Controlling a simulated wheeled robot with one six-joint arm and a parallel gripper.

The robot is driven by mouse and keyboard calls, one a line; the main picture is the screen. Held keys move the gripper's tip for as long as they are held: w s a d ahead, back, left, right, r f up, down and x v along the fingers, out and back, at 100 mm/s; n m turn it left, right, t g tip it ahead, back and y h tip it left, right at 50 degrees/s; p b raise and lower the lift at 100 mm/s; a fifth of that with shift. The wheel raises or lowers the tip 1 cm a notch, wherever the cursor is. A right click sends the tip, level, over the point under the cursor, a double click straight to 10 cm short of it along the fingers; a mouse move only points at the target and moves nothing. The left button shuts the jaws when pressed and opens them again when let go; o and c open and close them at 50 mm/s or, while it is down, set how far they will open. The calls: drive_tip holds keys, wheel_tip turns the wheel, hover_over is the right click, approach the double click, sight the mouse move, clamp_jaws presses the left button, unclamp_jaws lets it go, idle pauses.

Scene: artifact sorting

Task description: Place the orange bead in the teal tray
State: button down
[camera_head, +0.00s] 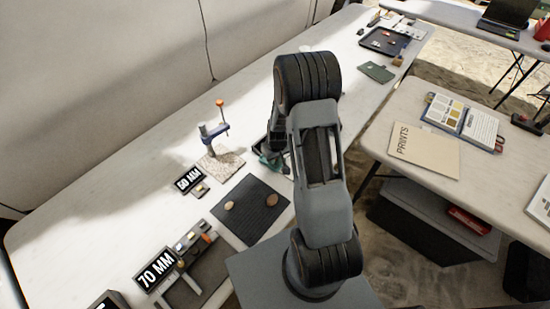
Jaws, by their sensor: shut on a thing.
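My gripper (271,146) shows only in part, as dark pieces just left of my grey arm, which hides the rest. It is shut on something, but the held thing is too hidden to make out. The teal tray (268,160) lies at or just below the gripper, and my arm covers its right part. I cannot tell how high the gripper is above it. I cannot make out the orange bead for sure. A small orange spot (205,238) shows near the 70 MM sign, and an orange knob (220,102) tops a blue stand.
A dark mat (251,222) with two brownish lumps lies left of my arm. The blue stand (213,130) rises on a speckled base near the 60 MM sign (189,179). The 70 MM sign (157,270) is at front left. A dark tray (385,42) lies far back.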

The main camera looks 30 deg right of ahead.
drive_tip(key=shift+s+f, duration=0.15)
drive_tip(key=shift+f, duration=0.4)
drive_tip(key=c, duration=1.3)
unclamp_jaws()
drive_tip(key=shift+s, duration=0.1)
drive_tip(key=shift+r, duration=0.35)
drive_tip(key=s+a+r+t, duration=0.1)
drive_tip(key=s+a+r, duration=0.15)
drive_tip(key=r, duration=0.75)
drive_tip(key=s+a+r, duration=0.2)
drive_tip(key=s+r, duration=0.1)
drive_tip(key=r, duration=0.7)
drive_tip(key=s+a+r+t, duration=0.1)
drive_tip(key=s+a+r, duration=0.4)
drive_tip(key=s, duration=0.5)
drive_tip(key=shift+r+b, duration=0.3)
drive_tip(key=shift+r, duration=0.85)
